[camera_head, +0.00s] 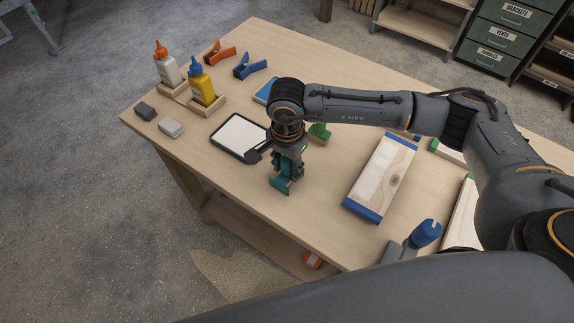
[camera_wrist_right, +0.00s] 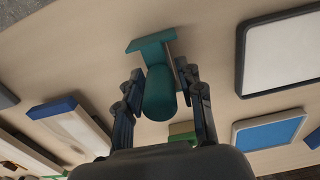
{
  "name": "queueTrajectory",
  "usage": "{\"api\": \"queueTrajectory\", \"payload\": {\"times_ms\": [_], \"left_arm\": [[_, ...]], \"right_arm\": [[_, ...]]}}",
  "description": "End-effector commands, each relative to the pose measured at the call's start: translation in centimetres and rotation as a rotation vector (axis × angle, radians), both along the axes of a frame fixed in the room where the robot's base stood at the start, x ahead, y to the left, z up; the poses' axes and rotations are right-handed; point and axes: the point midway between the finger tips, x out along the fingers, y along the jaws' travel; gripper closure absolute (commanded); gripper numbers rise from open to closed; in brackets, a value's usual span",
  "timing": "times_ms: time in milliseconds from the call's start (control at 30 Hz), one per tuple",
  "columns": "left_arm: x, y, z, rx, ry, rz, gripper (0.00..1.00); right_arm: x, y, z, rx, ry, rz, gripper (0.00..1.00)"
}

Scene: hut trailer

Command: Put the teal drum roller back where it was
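The teal drum roller (camera_head: 281,186) is at my right gripper (camera_head: 285,172), near the table's front edge in the head view. In the right wrist view the roller (camera_wrist_right: 152,48) shows a wide teal end and a rounded teal body pointing back toward the palm. The fingers of my right gripper (camera_wrist_right: 161,74) stand close on both sides of it and look shut on it. Whether its lower end touches the table I cannot tell. My left gripper is not in view.
On the wooden table (camera_head: 240,205), a white-topped tray (camera_head: 238,136) lies left of the gripper. A blue-ended board (camera_head: 382,178) lies right, with a grey-and-blue tool (camera_head: 425,235) nearer. A green item (camera_head: 320,131) stands behind. Glue bottles (camera_head: 202,86) and clamps (camera_head: 250,66) are farther left.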

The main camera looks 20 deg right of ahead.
Motion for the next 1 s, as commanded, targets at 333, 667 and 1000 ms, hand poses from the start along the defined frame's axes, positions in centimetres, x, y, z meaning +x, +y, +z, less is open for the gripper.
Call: {"api": "queueTrajectory", "payload": {"times_ms": [333, 667, 1000], "left_arm": [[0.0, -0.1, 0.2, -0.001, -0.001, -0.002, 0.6], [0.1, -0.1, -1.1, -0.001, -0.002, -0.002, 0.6], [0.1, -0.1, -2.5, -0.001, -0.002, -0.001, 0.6]], "right_arm": [[0.0, 0.0, 0.2, 0.0, 0.0, -0.001, 0.52], [0.2, 0.0, 4.8, 0.003, -0.007, 0.0, 0.52], [0.0, 0.0, 11.1, 0.0, -0.001, 0.0, 0.52]]}}
